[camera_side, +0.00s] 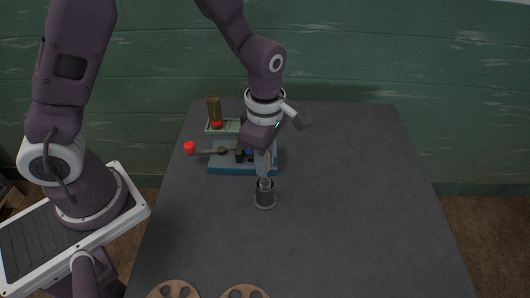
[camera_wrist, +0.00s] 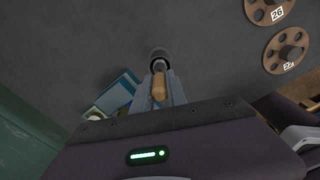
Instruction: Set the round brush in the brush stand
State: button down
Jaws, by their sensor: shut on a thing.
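The round brush has a tan handle and a grey lower part, and it is roughly upright. Its handle (camera_wrist: 159,88) shows between my fingers in the wrist view, and its lower part (camera_side: 265,183) shows in the side view. The brush stand (camera_side: 264,198) is a small dark grey cup with a round base on the table. It also shows in the wrist view (camera_wrist: 158,53). My gripper (camera_side: 265,163) points down above the stand and is shut on the brush. The brush's lower end lines up with the cup's mouth; I cannot tell how far inside it is.
A blue-based fixture (camera_side: 243,169) with a red-knobbed lever (camera_side: 189,148) stands just behind and left of the stand. Round drilled discs (camera_wrist: 287,50) lie at the front edge. The table's right side is clear.

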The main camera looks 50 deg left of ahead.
jog(key=shift+f, duration=0.1)
dwell(0.3)
jog(key=c, duration=1.3)
grip_release()
jog(key=shift+o, duration=0.2)
notch_tip(320, 180, up, 7)
jog(key=shift+f, duration=0.2)
jog(key=shift+r, duration=0.25)
